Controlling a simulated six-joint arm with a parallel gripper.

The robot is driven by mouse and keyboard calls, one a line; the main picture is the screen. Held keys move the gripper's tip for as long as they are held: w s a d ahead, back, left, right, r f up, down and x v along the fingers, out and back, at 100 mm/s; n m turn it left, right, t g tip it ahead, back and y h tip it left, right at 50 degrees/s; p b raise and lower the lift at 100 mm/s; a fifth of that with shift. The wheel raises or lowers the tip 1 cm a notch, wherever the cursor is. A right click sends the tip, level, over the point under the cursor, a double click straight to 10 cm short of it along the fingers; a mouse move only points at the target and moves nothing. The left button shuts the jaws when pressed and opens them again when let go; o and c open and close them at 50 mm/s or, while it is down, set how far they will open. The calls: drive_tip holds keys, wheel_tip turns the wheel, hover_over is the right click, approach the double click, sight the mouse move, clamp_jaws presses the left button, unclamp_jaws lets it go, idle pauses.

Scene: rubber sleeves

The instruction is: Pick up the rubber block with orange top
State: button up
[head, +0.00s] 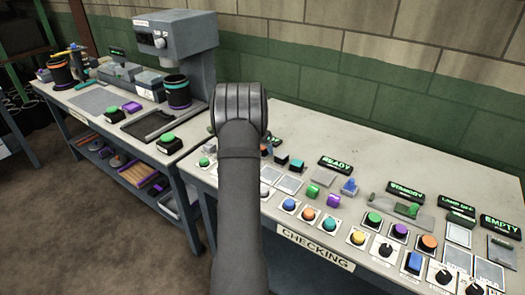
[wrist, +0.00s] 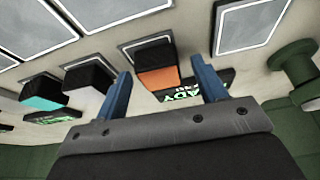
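The rubber block with the orange top (wrist: 158,78) shows in the wrist view as a black block with an orange face. It lies between the lines of my two blue fingers, near their tips. My gripper (wrist: 162,67) is open, with a finger to each side of the block. I cannot tell how far the fingertips are from it. In the head view my dark arm covers the gripper and most of the area around the block. A block with a teal face (wrist: 42,93) and one with a whitish face (wrist: 88,80) lie left of the gripper in the wrist view.
The pale table (head: 440,160) carries several buttons, knobs and plates. A lit READY sign (head: 337,166) stands right of my arm. A teal-topped block (head: 297,164) is near it. A green knob-like part (wrist: 295,65) is right of the gripper in the wrist view.

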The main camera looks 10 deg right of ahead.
drive_tip(key=c, duration=1)
drive_tip(key=shift+r, duration=0.5)
drive_tip(key=r, duration=0.3)
drive_tip(key=shift+s+d+r, duration=0.2)
drive_tip(key=shift+d+r, duration=0.1)
drive_tip(key=shift+r, duration=0.05)
drive_tip(key=s+d+r, duration=0.6)
drive_tip(key=s+d, duration=0.1)
drive_tip(key=d, duration=0.1)
drive_tip(key=shift+s+r, duration=0.2)
drive_tip(key=shift+s, duration=0.15)
